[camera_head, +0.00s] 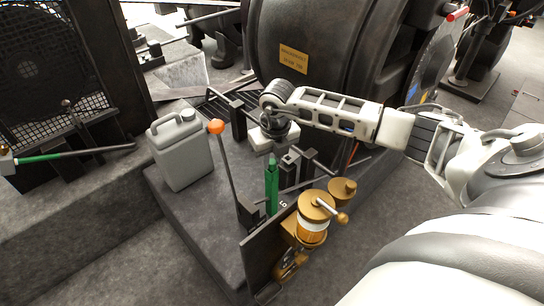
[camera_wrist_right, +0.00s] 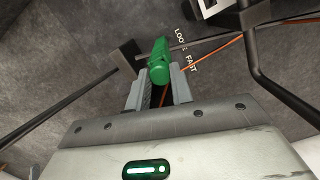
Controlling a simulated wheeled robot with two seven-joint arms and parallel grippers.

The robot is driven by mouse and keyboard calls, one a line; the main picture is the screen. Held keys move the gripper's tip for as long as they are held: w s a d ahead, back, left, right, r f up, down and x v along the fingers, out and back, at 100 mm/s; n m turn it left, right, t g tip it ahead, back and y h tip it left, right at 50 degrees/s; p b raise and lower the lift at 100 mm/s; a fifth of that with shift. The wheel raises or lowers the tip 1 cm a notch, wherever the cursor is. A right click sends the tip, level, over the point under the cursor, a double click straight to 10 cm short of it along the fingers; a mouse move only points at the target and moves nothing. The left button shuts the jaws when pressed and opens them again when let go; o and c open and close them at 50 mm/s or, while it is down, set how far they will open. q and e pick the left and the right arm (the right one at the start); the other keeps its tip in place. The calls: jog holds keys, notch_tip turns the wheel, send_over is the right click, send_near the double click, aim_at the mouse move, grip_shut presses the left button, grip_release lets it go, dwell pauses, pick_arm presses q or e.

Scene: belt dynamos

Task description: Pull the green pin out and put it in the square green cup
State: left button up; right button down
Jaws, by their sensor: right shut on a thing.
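The green pin (camera_head: 272,188) shows upright near the front edge of the dark machine base, beside white lettering. My right gripper (camera_head: 271,150) reaches down from above to its top end. In the right wrist view the pin (camera_wrist_right: 159,66) lies between the two grey fingers of the right gripper (camera_wrist_right: 157,84), which are shut on it. The pin's lower end is hidden, so I cannot tell how deep it sits. I cannot make out a square green cup in either view.
A lever with an orange knob (camera_head: 216,127) and a grey jerrycan (camera_head: 181,150) stand left of the pin. Brass oilers (camera_head: 314,207) stand close on its right. A large dark drum (camera_head: 310,45) rises behind. An orange cord (camera_wrist_right: 212,54) runs near the pin.

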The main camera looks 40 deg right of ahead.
jog(key=shift+f, duration=0.3)
jog(key=c, duration=1.1)
grip_release()
jog(key=shift+c, duration=0.2)
